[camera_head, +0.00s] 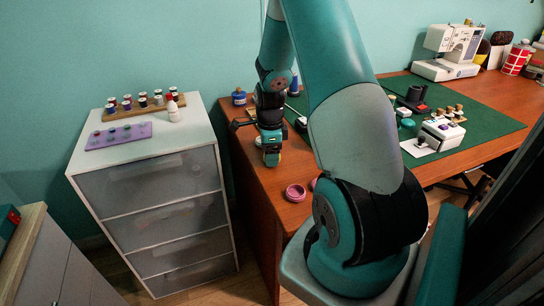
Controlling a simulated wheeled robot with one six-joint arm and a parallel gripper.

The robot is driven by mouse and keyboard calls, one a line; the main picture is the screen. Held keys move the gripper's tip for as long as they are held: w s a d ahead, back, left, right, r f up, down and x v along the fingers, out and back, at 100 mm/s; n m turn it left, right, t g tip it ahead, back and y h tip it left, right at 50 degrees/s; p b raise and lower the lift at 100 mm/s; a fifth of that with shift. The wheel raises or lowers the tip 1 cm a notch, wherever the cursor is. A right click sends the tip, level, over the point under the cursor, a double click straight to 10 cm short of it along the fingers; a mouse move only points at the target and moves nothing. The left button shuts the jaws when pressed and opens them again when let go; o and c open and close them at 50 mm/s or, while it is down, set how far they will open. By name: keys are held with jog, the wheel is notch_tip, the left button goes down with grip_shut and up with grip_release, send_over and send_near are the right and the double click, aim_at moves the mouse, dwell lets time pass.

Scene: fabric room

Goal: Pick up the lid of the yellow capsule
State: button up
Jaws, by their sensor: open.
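My gripper (271,158) points down over the left end of the wooden desk. Its tips are small and dark against the desk, and it is open. A small yellowish patch shows at the tips. I cannot tell whether it is the yellow capsule or its lid, as the gripper covers most of that spot. A pink round container (295,193) sits on the desk, to the right of and nearer than my gripper.
A blue jar (239,97) stands at the desk's back left. A green mat (478,112) holds machines and spools. The white drawer cabinet (190,142) on the left bears a purple tray (136,129), bottles and a white bottle (173,112). My arm hides part of the desk.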

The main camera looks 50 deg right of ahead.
jog(key=shift+f, duration=0.15)
jog(key=c, duration=0.7)
